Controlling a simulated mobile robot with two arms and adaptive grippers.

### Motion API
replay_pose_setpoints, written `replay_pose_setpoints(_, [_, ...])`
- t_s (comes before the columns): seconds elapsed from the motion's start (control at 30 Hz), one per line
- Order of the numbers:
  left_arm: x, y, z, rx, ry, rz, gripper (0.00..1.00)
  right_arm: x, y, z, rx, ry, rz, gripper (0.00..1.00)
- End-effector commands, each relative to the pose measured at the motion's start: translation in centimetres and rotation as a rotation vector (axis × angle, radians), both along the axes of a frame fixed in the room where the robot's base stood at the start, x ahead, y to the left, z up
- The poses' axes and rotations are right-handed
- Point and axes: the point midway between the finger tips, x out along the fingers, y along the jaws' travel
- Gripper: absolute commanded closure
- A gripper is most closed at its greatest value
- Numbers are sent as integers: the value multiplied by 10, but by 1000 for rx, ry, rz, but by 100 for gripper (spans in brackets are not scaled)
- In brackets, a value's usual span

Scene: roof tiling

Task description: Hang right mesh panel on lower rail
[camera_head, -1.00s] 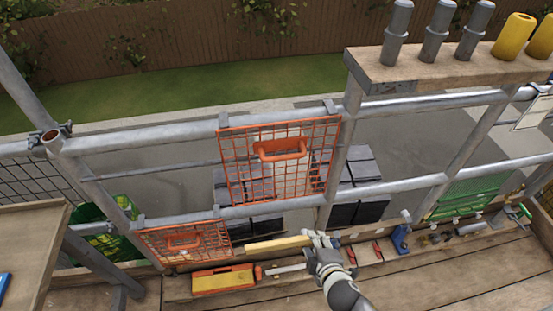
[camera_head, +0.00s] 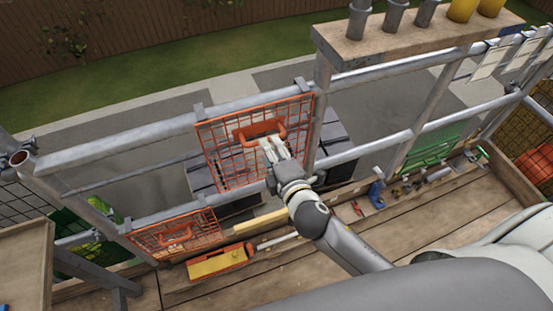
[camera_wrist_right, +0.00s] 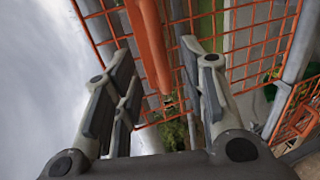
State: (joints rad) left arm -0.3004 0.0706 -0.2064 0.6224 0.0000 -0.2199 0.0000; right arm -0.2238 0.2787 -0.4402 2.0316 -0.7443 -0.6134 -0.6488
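An orange mesh panel (camera_head: 222,165) hangs by hooks from the upper rail (camera_head: 180,126), its lower edge near the lower rail (camera_head: 150,222). Its orange handle (camera_head: 258,130) faces me. My right gripper (camera_head: 275,147) is at this handle. In the right wrist view the fingers (camera_wrist_right: 158,58) are open, with the handle bar (camera_wrist_right: 150,40) between them; I cannot tell whether they touch it. A second orange mesh panel (camera_head: 195,232) hangs on the lower rail to the left, with its own handle (camera_head: 174,236). My left gripper is not in view.
A plank deck (camera_head: 300,270) lies below the rails, with a yellow and orange tool (camera_head: 218,262) and a blue tool (camera_head: 376,193) on it. An upright post (camera_head: 317,115) stands just right of the upper panel. Grey pipes (camera_head: 395,15) stand on a wooden shelf (camera_head: 420,35).

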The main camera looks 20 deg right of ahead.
Motion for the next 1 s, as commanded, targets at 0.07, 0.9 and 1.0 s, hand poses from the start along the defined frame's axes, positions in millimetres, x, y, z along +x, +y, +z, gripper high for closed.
replay_pose_setpoints(0.07, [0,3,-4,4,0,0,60,10,0,-3,0,-1,0,61])
replay_pose_setpoints(0.9, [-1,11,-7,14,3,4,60,59,2,-15,1,1,0,61])
replay_pose_setpoints(1.0, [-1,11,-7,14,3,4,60,59,2,-15,1,1,0,66])
